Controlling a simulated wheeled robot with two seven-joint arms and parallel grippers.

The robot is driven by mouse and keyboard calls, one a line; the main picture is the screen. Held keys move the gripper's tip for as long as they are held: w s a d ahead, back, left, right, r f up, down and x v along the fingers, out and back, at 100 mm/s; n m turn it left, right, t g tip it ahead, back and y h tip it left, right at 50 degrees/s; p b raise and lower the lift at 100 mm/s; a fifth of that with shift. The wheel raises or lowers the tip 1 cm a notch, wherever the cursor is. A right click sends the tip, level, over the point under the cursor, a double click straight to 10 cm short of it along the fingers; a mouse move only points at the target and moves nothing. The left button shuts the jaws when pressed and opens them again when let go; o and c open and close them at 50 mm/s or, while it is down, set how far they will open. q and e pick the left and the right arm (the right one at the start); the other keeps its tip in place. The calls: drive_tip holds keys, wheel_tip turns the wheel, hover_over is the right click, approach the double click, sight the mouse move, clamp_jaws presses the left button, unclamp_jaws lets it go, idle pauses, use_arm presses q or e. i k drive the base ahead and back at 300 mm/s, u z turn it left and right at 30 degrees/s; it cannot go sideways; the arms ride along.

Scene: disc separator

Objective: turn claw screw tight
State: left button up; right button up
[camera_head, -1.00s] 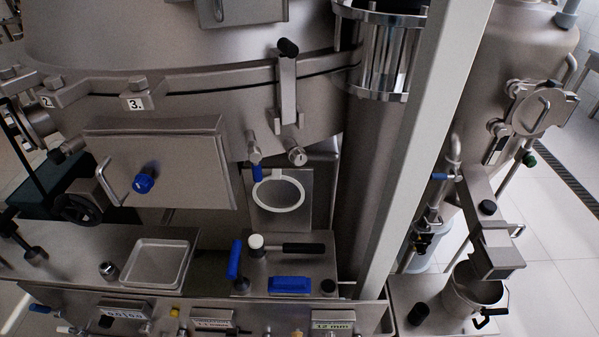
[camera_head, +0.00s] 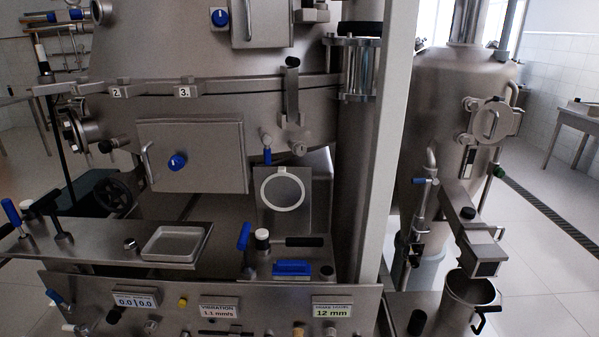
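Two numbered claw clamps sit on the flange seam of the large steel vessel (camera_head: 240,118). The claw labelled 2 (camera_head: 121,83) is at the left and the claw labelled 3 (camera_head: 188,80) is to its right. Their screws are small here, and I cannot tell how tight they are. A taller upright lever clamp (camera_head: 291,92) with a black knob sits on the same seam further right. Neither of my grippers shows in the head view.
Below the seam is a door with a blue knob (camera_head: 177,162). A shallow tray (camera_head: 174,245) and blue-handled tools (camera_head: 292,268) lie on the bench ledge above a control panel (camera_head: 230,300). A light vertical post (camera_head: 393,150) stands right of the vessel. Open floor lies at the far right.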

sight(298, 149)
drive_tip(key=u, duration=0.95)
drive_tip(key=k, duration=0.15)
drive_tip(key=z, duration=2.05)
drive_tip(key=i, duration=0.75)
drive_tip(key=u, duration=0.05)
